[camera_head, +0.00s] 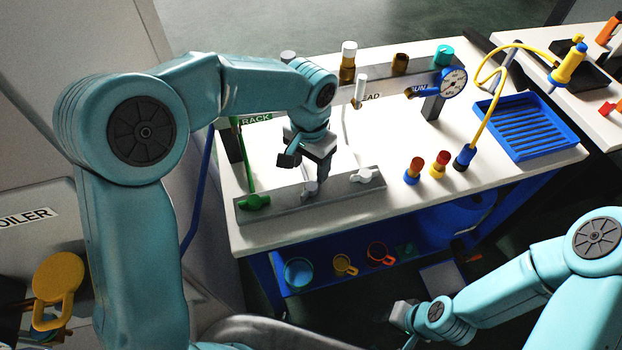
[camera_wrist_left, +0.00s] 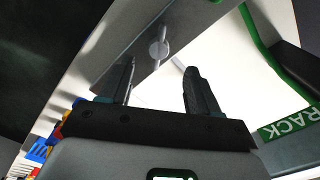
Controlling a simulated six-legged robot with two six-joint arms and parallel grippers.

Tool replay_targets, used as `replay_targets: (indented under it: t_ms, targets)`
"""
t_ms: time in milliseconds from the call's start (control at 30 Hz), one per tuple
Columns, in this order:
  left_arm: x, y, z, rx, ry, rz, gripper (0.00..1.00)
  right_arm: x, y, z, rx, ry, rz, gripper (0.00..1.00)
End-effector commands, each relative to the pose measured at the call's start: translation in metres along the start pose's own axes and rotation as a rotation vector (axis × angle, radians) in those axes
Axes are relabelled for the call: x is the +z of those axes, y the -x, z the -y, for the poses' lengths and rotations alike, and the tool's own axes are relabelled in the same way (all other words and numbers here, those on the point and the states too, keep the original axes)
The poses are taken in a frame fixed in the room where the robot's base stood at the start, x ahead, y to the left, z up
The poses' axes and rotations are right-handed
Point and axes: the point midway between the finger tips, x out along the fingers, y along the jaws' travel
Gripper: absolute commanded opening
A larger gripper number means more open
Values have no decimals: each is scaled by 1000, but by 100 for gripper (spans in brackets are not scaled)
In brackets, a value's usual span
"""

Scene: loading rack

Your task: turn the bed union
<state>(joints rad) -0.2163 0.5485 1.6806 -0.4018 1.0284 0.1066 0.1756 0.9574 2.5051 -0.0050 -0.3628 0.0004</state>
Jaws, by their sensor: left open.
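A grey rail (camera_head: 278,204) lies along the front of the white table. It carries a green handled fitting (camera_head: 256,202) at its left end, a small grey winged fitting (camera_head: 311,188) in the middle and a white one (camera_head: 365,175) at the right. No readable label shows which is the bed union. My left gripper (camera_head: 306,172) points down, open, close above the middle fitting. In the left wrist view, a round grey winged fitting (camera_wrist_left: 159,49) shows beyond and between the fingertips (camera_wrist_left: 160,68), with nothing held. My right gripper (camera_head: 398,313) is low, below the table's front edge; its jaws are unclear.
An upright bar with RACK label (camera_head: 257,117), knobs and a gauge (camera_head: 454,82) stands behind the rail. A blue tray (camera_head: 530,125), several coloured plugs (camera_head: 438,165) and a yellow hose (camera_head: 490,100) are at the right. A blue shelf below holds rings and cups.

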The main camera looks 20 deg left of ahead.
Motion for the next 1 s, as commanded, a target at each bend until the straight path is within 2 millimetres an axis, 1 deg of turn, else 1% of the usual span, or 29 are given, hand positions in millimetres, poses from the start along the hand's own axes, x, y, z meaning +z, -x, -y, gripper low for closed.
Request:
replay_targets:
  t_ms: [33,100,200,300,400,500,733,767,800,867,900,933,1000]
  targets:
    - [1,-12,0,0,-1,6,62,0,2,1,0,0,0,43]
    - [0,-28,0,1,-1,6,62,0,4,1,0,0,0,43]
    - [-1,-47,0,1,0,5,62,0,6,2,0,0,-1,43]
    - [-3,-61,0,0,-1,3,62,0,7,2,0,0,-1,43]
    - [-4,-70,0,0,0,2,62,0,8,3,0,0,0,43]
    - [-5,-75,0,1,0,1,62,0,8,3,0,0,0,43]
    - [-5,-76,1,0,0,-1,62,0,8,3,0,0,-1,43]
    - [-5,-76,1,0,0,-1,58,0,8,3,0,0,-1,43]
    - [-5,-76,1,0,0,-1,45,0,8,3,0,0,-1,43]
    - [-5,-76,1,0,0,-1,26,0,8,3,0,0,0,43]
    - [-5,-76,1,0,0,-1,13,0,8,3,0,0,0,43]
    - [-5,-76,1,0,0,0,5,0,8,3,0,0,0,43]
    - [-5,-76,1,0,0,-1,6,0,8,3,0,0,-1,43]
